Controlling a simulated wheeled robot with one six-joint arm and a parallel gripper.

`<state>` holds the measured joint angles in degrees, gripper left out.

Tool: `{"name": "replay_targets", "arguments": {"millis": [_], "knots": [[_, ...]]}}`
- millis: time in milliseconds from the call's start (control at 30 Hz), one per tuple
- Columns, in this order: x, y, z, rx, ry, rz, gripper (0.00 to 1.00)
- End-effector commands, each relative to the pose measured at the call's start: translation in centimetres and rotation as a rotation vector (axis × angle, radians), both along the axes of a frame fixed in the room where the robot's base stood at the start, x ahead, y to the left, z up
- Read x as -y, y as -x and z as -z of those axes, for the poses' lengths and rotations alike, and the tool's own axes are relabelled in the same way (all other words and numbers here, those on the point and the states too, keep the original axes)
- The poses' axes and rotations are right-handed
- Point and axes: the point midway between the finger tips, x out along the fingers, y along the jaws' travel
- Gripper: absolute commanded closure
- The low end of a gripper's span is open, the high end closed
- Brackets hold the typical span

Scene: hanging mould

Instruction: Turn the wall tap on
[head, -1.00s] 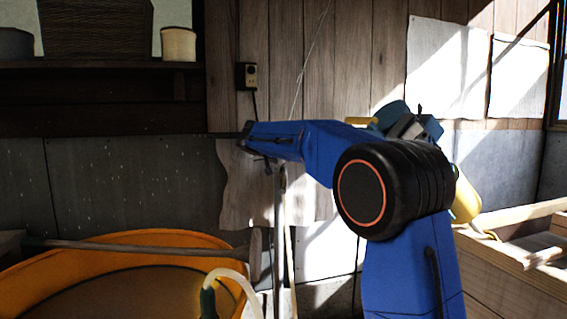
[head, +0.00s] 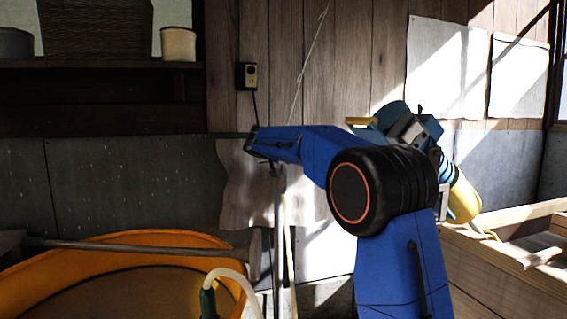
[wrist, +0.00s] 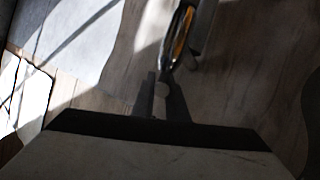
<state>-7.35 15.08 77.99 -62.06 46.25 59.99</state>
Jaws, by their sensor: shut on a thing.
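In the wrist view my gripper (wrist: 161,96) has its two dark fingers close together around a small pale rounded piece, which I take to be the handle of the wall tap (wrist: 162,89). A shiny metal part with a yellow strip (wrist: 181,35) rises just beyond the fingertips. The view is dark, so the handle's shape and angle are hard to tell. In the head view my blue arm reaches left, and its far end hides the tap and the fingers. An upright pale pipe (head: 279,225) stands below the arm's end.
An orange tub (head: 120,240) stands at lower left, with a long-handled hammer (head: 140,246) across it. A pale curved hose (head: 237,277) is in front. A socket (head: 247,75) is on the wall.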

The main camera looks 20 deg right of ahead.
Motion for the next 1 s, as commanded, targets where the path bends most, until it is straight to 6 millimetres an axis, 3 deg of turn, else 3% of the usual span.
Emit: {"name": "replay_targets", "arguments": {"millis": [1000], "knots": [[-0.05, -0.01, 0.1, -0.001, 0.0, -0.364, 1.0]]}}
